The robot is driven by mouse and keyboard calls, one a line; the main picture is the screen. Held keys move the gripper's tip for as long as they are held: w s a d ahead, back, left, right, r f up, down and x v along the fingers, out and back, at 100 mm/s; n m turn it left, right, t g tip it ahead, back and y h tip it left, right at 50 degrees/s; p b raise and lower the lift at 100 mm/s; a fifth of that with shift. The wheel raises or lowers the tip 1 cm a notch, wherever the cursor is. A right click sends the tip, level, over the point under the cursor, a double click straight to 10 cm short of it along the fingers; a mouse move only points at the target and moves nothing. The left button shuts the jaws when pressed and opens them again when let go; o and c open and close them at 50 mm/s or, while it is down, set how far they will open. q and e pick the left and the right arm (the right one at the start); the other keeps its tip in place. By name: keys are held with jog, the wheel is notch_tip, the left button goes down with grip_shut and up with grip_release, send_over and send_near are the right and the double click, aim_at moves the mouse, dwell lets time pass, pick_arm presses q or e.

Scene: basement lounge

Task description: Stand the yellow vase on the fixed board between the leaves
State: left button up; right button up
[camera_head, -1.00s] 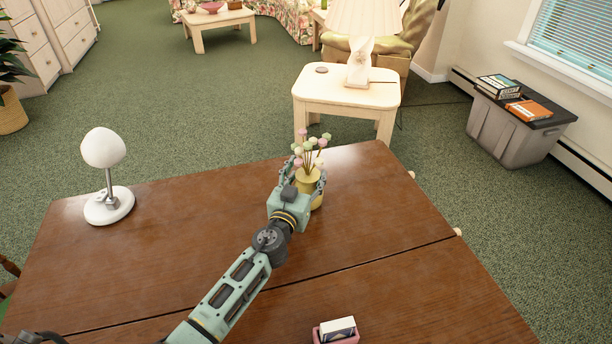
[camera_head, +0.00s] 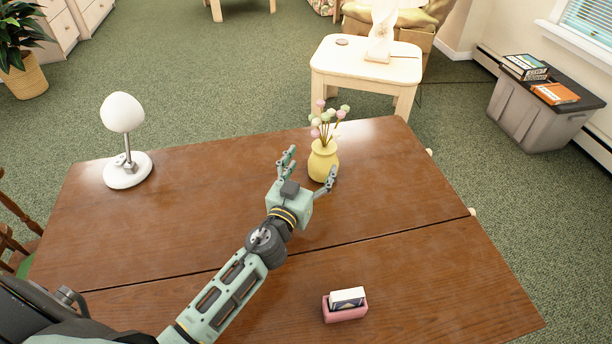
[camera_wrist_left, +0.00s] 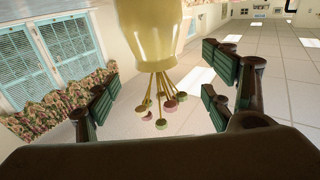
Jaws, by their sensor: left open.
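The yellow vase (camera_head: 323,160) with pink, white and green flowers stands upright on the brown wooden table (camera_head: 200,225). It is on the part beyond the visible seam, near the far right edge. My left gripper (camera_head: 309,168) is open and empty on the near left side of the vase, its fingers spread toward it. In the left wrist view the vase (camera_wrist_left: 155,35) appears upside down, ahead between the open fingers (camera_wrist_left: 165,108), with a gap on both sides. I cannot tell which table part is the fixed board. My right gripper is not in view.
A white lamp (camera_head: 126,140) stands at the table's far left. A pink holder with a small box (camera_head: 345,305) sits on the near part. A pale side table (camera_head: 365,68) stands beyond the far edge. The tabletop between lamp and gripper is clear.

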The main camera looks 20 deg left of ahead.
pick_arm(q)
jog(key=s, duration=0.3)
jog(key=shift+s, duration=0.4)
